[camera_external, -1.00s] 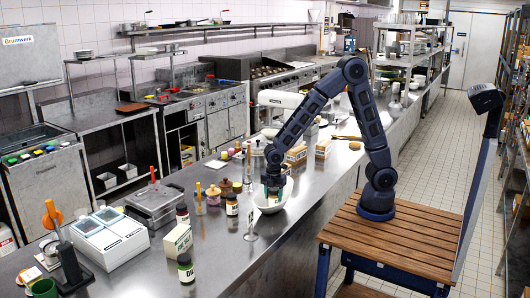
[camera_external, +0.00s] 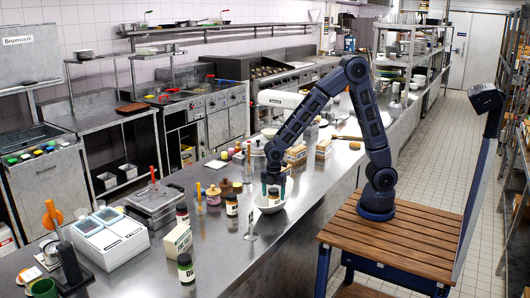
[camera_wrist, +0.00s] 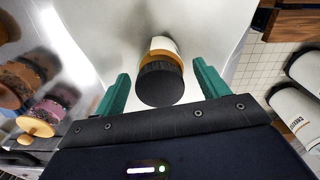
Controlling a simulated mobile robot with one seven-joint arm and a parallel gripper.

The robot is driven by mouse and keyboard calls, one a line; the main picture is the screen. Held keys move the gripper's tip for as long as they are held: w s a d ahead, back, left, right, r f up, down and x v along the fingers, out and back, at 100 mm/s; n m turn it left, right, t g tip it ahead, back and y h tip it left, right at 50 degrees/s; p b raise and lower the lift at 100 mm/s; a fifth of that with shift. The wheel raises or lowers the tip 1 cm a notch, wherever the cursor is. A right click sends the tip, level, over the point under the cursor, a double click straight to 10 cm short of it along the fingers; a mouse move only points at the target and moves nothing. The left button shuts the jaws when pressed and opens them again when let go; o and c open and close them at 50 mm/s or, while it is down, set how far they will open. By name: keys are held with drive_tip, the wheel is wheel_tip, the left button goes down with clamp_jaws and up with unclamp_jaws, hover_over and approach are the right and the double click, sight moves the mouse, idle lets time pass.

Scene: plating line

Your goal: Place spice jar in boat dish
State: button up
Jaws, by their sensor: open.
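The spice jar (camera_wrist: 160,82) shows in the wrist view with a round black lid, an orange-yellow band and a pale body. It is inside the white boat dish (camera_wrist: 215,32), whose pale inner surface surrounds it. My gripper (camera_wrist: 160,76) is open, with one teal finger on each side of the jar and visible gaps between. In the external view, my gripper (camera_external: 273,187) points down into the boat dish (camera_external: 268,207) on the steel counter. The jar is too small and hidden to make out clearly there.
Wooden boxes (camera_external: 296,154) stand behind.

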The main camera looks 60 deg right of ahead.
wheel_tip(320, 180, up, 11)
drive_tip(key=shift+d+f, duration=0.1)
idle(0.3)
drive_tip(key=s+d+r+m+t, duration=0.15)
drive_tip(key=d+r+m, duration=0.35)
drive_tip(key=d, duration=0.5)
drive_tip(key=s+d+r+m+t, duration=0.15)
drive_tip(key=d+r+m, duration=0.3)
drive_tip(key=d, duration=0.55)
drive_tip(key=s+d+r+m+t, duration=0.1)
drive_tip(key=s+d+r+m, duration=0.1)
drive_tip(key=s+d+m, duration=0.8)
drive_tip(key=s+d, duration=0.3)
drive_tip(key=d, duration=0.1)
drive_tip(key=shift+s+d+r+t, duration=0.2)
drive_tip(key=shift+s+r+t, duration=0.1)
drive_tip(key=shift+r, duration=0.1)
